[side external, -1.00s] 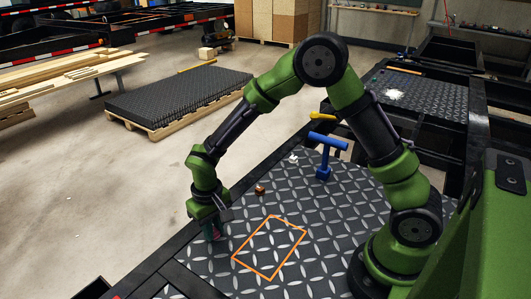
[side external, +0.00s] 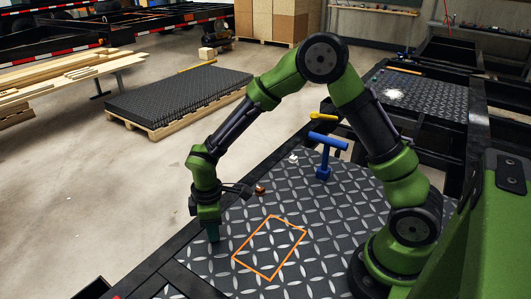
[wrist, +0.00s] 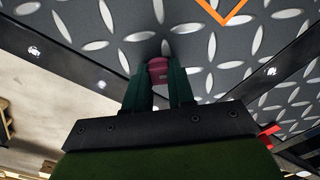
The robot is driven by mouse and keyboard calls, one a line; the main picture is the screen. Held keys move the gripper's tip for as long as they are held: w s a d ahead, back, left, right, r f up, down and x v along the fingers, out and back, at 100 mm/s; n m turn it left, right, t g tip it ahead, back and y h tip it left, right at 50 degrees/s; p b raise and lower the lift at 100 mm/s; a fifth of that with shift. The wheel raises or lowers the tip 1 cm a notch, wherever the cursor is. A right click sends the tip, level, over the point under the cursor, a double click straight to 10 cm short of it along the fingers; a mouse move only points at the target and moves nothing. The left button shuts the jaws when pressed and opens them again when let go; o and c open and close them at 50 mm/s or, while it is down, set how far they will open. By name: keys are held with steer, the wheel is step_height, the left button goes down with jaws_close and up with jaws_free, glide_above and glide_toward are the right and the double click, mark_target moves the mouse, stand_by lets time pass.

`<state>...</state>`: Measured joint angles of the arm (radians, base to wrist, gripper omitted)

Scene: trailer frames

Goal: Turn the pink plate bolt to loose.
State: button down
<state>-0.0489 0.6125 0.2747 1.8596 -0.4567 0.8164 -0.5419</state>
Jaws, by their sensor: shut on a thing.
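The pink plate bolt (wrist: 158,68) shows in the wrist view between the two dark green fingertips of my gripper (wrist: 160,80). The fingers are shut on it, one on each side. It stands at the tread plate (wrist: 205,50). In the side external view my gripper (side external: 209,226) points down at the plate's left edge, and its fingers hide the bolt. How far the bolt has turned cannot be told.
An orange outlined square (side external: 243,269) is marked on the plate to the right of my gripper. A small orange-brown piece (side external: 260,189), a white piece (side external: 293,158), a blue T-shaped tool (side external: 325,150) and a yellow bar (side external: 322,117) are farther back.

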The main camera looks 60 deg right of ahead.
steer(key=n, duration=0.4)
steer(key=shift+n, duration=1.9)
steer(key=c, duration=1)
jaws_free()
steer(key=shift+o, duration=0.2)
steer(key=shift+r, duration=0.1)
step_height(320, 180, up, 17)
